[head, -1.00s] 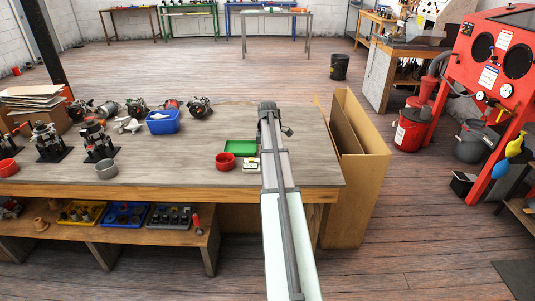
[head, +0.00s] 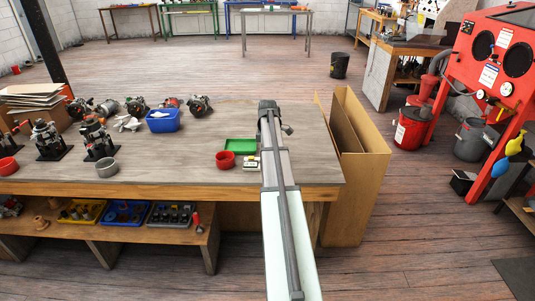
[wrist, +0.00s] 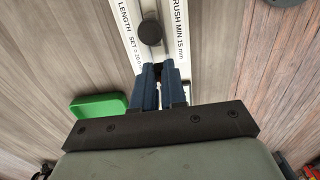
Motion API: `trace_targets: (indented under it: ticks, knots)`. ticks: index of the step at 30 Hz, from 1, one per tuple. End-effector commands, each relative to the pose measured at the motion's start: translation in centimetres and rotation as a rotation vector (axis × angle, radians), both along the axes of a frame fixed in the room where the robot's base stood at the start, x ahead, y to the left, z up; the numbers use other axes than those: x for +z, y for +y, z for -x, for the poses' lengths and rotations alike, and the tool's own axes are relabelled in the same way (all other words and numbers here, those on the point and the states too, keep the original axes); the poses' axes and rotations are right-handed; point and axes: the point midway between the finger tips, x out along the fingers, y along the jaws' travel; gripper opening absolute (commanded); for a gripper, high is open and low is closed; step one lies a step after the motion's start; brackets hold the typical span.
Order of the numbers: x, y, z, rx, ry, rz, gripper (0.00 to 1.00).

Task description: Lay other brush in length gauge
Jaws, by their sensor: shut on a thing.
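The length gauge (wrist: 124,12) shows in the wrist view as a white strip with printed text, "LENGTH SET" on its left side and "BRUSH MIN 15 mm" on its right. A dark round knob (wrist: 150,33) stands on its middle channel. My gripper (wrist: 161,72) has its blue fingers close together, just below the knob in the picture and over the gauge's lower part. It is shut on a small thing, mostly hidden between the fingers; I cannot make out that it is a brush. In the head view my arm covers the gripper and the gauge.
A green tray (head: 240,145) lies left of my arm, with a red bowl (head: 225,160) and a small white device (head: 251,163) nearer the front. A blue bin (head: 163,121) stands farther left. A cardboard box (head: 357,190) stands beside the table's right edge.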

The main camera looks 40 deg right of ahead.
Motion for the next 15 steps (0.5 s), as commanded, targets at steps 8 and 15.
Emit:
trace_targets:
  ticks: [8,15]
  knots:
    - [-0.29,0.01,0.01,0.000,0.000,0.000,0.00]
    - [-0.86,0.00,0.00,0.000,0.000,0.000,0.00]
